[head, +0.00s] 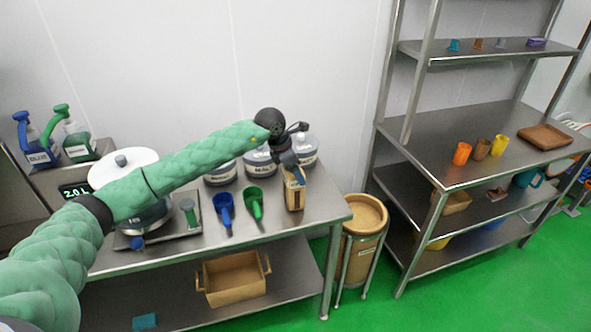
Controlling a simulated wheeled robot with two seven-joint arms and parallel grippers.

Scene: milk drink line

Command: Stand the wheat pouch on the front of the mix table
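The wheat pouch (293,194), a tan and brown upright pack with a pale label, is near the right end of the steel mix table (318,205), close to its front edge. Its base looks at or just above the table top; I cannot tell if it touches. My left arm reaches across from the left, and my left gripper (291,168) points down at the top of the pouch. Its dark fingers look closed on the pouch top and partly hide it. My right gripper is not in view.
Grey lidded tubs (260,163) stand behind the pouch. A blue scoop (224,208) and a green scoop (254,202) lie left of it. A scale (160,236) is further left. A tan bin (361,216) stands beyond the table's right end, before a steel shelf rack (450,170).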

